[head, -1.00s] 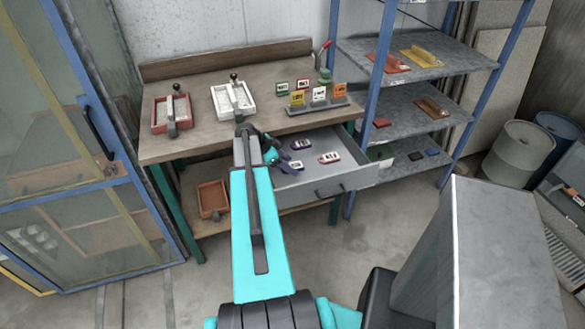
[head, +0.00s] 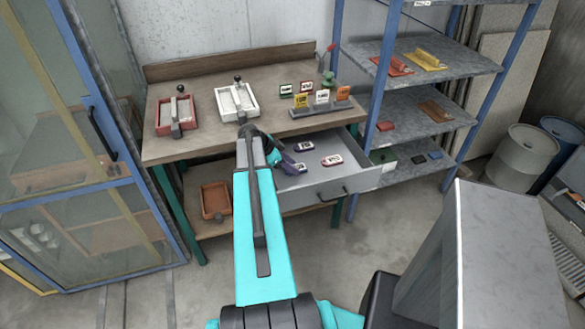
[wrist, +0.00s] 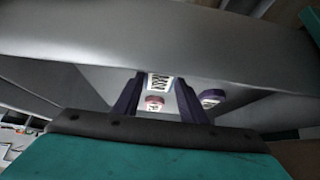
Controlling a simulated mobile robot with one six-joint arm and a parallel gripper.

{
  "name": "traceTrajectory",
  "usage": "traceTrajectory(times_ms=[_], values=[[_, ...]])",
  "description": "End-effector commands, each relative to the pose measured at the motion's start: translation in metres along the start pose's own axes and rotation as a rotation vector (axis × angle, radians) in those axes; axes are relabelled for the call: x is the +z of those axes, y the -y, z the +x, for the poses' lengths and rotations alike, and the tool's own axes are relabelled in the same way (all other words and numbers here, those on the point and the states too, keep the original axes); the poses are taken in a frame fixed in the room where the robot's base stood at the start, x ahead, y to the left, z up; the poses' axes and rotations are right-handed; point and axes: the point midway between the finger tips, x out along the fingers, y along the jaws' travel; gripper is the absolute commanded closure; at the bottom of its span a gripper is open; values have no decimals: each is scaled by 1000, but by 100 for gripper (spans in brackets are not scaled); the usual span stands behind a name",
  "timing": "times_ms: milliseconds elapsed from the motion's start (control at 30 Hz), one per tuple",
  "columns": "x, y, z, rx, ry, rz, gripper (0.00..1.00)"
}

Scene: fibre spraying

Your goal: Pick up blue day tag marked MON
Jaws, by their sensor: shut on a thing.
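My gripper (wrist: 160,82) is shut on the MON tag (wrist: 159,81), whose white label shows between the two dark fingertips in the wrist view. Its lettering looks like MON but is small, and its blue body hardly shows. In the head view, my gripper (head: 288,162) is at the left side of the open grey drawer (head: 330,187), with the tag's white label (head: 299,166) just at its tip. A purple-blue tag (head: 305,145) and a red tag (head: 332,160) lie apart from it in the drawer.
On the bench above the drawer are a red tray (head: 176,114), a white tray (head: 237,102) and a rack (head: 322,110) of coloured tags. The drawer front stands out from the bench. A blue-post shelf (head: 430,115) is close on the right.

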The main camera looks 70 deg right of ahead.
Motion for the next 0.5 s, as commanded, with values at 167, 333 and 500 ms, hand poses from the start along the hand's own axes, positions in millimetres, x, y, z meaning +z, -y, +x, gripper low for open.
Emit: traceTrajectory(times_ms=[167, 333, 500], values=[[-6, 0, -8, -1, 0, 1, 83], [-16, 0, -21, -2, 0, 1, 83], [-30, 0, -38, -2, 0, 2, 83]])
